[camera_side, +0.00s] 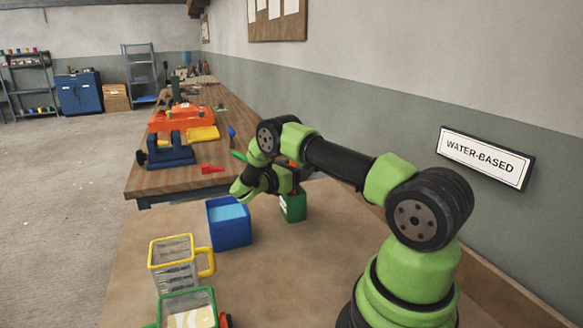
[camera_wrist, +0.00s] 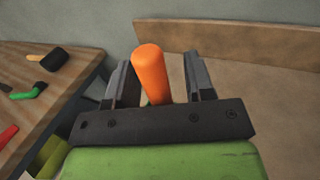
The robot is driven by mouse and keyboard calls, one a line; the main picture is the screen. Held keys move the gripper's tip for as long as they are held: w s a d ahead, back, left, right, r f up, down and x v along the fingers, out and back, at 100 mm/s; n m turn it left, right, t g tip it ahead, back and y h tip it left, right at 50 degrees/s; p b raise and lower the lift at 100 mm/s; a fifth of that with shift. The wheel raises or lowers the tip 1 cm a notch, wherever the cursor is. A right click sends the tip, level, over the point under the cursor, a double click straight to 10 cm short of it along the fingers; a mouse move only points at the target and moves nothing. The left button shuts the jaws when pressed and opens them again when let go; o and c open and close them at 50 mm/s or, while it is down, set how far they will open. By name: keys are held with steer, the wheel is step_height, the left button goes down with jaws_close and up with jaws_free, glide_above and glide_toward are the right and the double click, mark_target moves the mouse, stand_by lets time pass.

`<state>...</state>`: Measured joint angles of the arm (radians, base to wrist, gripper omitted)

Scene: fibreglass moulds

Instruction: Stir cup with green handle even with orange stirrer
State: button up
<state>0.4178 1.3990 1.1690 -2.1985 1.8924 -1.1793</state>
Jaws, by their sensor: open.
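An orange stirrer (camera_wrist: 150,72) stands between the two fingers of my gripper (camera_wrist: 157,75) in the wrist view. The fingers are open, one on each side of it, with a gap visible on the right; whether the left finger touches it I cannot tell. In the side view my wrist is over a green container (camera_side: 293,208) with a white label, and hides most of the fingers and the stirrer. A clear cup with a green rim (camera_side: 188,294) and cream-coloured contents stands at the bottom edge; its handle is mostly cut off.
A clear cup with a yellow rim and handle (camera_side: 207,262) stands behind the green-rimmed cup. A blue container (camera_side: 230,235) with light blue contents stands between them and the green container. A wooden bench (camera_side: 140,181) with tools lies beyond. The wall (camera_side: 400,100) runs along the right.

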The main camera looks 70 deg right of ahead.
steer(key=shift+d, duration=0.1)
jaws_close()
step_height(320, 180, up, 11)
stand_by(1.2)
